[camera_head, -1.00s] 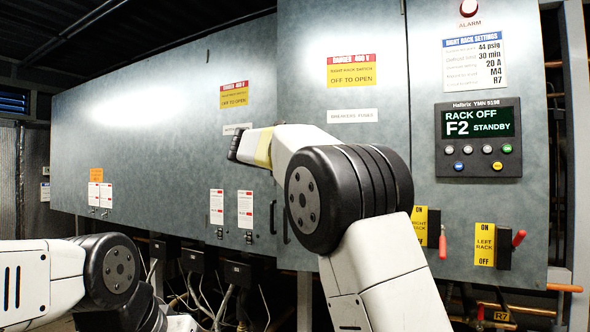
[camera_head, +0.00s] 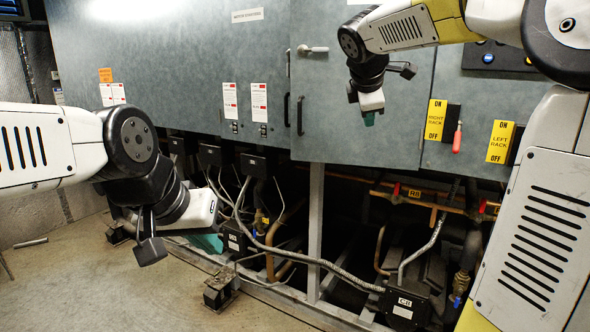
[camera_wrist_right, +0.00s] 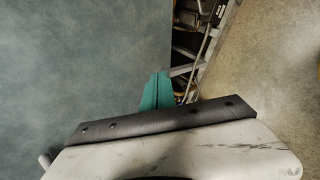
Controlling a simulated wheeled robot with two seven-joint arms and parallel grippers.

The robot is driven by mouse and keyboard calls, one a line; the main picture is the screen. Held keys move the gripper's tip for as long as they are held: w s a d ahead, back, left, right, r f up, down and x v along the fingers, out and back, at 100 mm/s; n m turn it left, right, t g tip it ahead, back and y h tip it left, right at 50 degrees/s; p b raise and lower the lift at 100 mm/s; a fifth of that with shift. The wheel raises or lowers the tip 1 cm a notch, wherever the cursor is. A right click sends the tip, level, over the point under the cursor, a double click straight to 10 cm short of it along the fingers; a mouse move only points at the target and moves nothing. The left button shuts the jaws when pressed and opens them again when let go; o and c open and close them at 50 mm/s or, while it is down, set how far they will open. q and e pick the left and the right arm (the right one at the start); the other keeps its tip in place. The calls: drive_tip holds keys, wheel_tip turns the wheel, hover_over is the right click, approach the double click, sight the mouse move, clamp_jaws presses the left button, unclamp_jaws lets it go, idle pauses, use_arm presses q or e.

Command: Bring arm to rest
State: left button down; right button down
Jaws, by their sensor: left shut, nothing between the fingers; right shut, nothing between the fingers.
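My left arm (camera_head: 40,150) comes in from the left. Its wrist hangs downward, and the teal fingers of my left gripper (camera_head: 207,242) show low, in front of the rack's lower frame. They are shut and empty. My right arm (camera_head: 545,215) rises at the right and bends back over the top. Its wrist hangs down in front of the grey cabinet door (camera_head: 330,95). The teal tip of my right gripper (camera_head: 369,119) points downward, shut and empty. The right wrist view shows its teal fingers (camera_wrist_right: 157,92) closed together, with the cabinet face at left.
The cabinet has a right rack switch (camera_head: 457,138) with a red handle and a left rack label (camera_head: 500,142). Below are pipes, cables and a box marked C8 (camera_head: 405,305). A metal post (camera_head: 315,230) stands mid-view. The concrete floor (camera_head: 110,290) is open at lower left.

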drive_tip(key=s+a+f+m+g+y, duration=0.1)
drive_tip(key=s+f+m, duration=0.4)
drive_tip(key=s, duration=0.4)
drive_tip(key=s+a+f+m+y, duration=0.1)
drive_tip(key=s+f+m+y, duration=0.1)
drive_tip(key=s+f+m, duration=0.4)
drive_tip(key=s+a+f+m+g+y, duration=0.1)
drive_tip(key=s+f+m, duration=0.4)
drive_tip(key=s, duration=0.8)
drive_tip(key=shift+s+a+f+m+g+y, duration=0.3)
drive_tip(key=shift+a+m+y, duration=0.15)
drive_tip(key=shift+y, duration=0.25)
drive_tip(key=c, duration=2.1)
unclamp_jaws()
drive_tip(key=shift+r, duration=0.1)
